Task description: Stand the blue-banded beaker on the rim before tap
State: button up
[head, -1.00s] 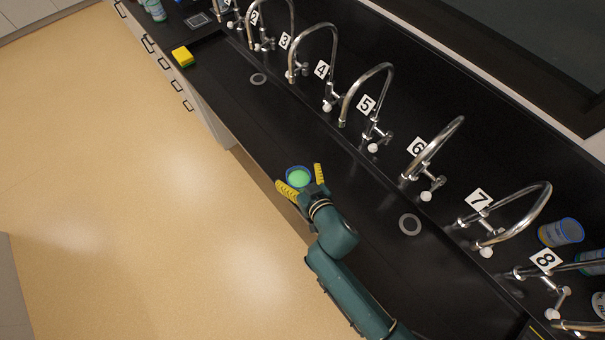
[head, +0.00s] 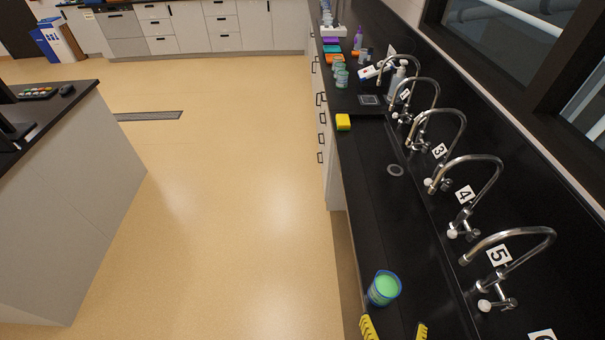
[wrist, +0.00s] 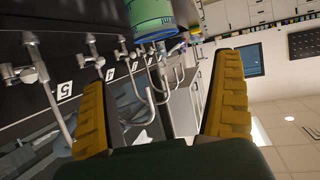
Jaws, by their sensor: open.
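The blue-banded beaker (head: 384,288), with a blue rim and green contents, stands upright on the black front strip of the counter, on the near side of the sink from tap 5 (head: 507,262). Whether it lines up exactly with that tap I cannot tell. My gripper (head: 394,330) is at the bottom edge of the head view, its two yellow fingers apart and empty, just short of the beaker with a small gap. In the wrist view the beaker (wrist: 150,18) shows upside down at the top, beyond the spread fingers (wrist: 160,72).
Taps 4 (head: 464,196) and 3 (head: 437,150) stand farther along the back wall. A yellow sponge (head: 343,122) lies on the front strip far ahead. The strip between beaker and sponge is clear.

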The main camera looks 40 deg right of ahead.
jog(key=w+a+r+n+t+y, duration=0.1)
jog(key=w+a+r+n+t, duration=0.2)
jog(key=w+r, duration=0.75)
jog(key=w+a+r+t+y, duration=0.1)
jog(key=w+a+r+t, duration=0.25)
jog(key=w+r, duration=0.65)
jog(key=a+r+n+t+y, duration=0.3)
jog(key=a+r, duration=0.3)
jog(key=r, duration=0.5)
jog(key=a+r+n+t+y, duration=0.3)
jog(key=a+r, duration=0.4)
jog(key=r, duration=0.4)
jog(key=shift+s+a+r+y, duration=0.2)
jog(key=shift+s+r+y, duration=0.1)
jog(key=shift+y, duration=0.6)
jog(key=shift+t, duration=0.25)
notch_tip(320, 180, up, 21)
jog(key=p, duration=2)
jog(key=shift+p, duration=0.4)
jog(key=shift+d+f, duration=0.1)
